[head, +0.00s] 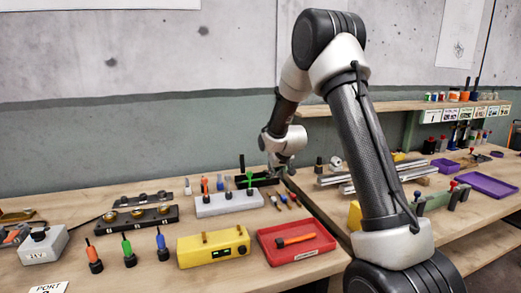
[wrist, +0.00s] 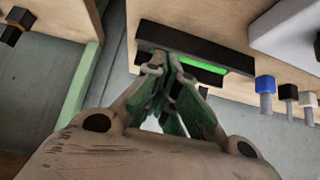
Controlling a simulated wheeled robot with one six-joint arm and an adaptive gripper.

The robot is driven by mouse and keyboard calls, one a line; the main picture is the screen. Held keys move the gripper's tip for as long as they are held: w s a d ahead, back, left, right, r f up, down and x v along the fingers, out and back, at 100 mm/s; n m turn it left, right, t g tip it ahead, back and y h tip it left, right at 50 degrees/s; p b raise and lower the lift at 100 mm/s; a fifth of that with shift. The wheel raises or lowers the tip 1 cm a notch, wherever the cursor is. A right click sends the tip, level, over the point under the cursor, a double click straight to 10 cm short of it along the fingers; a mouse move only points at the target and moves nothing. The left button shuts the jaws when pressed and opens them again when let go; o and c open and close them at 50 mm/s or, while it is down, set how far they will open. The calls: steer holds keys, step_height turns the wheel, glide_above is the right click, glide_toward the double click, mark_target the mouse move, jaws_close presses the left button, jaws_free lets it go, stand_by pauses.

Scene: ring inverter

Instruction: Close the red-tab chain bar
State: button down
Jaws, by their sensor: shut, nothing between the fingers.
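A black bar (head: 262,182) lies near the back edge of the left table, with a black upright part at its left end. In the wrist view the black bar (wrist: 215,57) fills the top middle, with a bright green strip (wrist: 202,65) along it. No red tab shows on this bar, and I cannot tell whether it is the chain bar of the task. My gripper (head: 277,172) is at the bar's right part, pointing down. In the wrist view its fingertips (wrist: 165,60) are together and empty at the bar's edge; contact is unclear. They hide part of the bar.
A pale block (head: 228,204) with coloured pegs stands in front of the bar. A yellow box (head: 212,247) and a red tray (head: 297,242) lie nearer. Metal rails (head: 372,178) lie on the right table. The wall is close behind.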

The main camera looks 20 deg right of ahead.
steer(key=shift+s+f, duration=0.25)
steer(key=shift+f, duration=0.4)
stand_by(0.3)
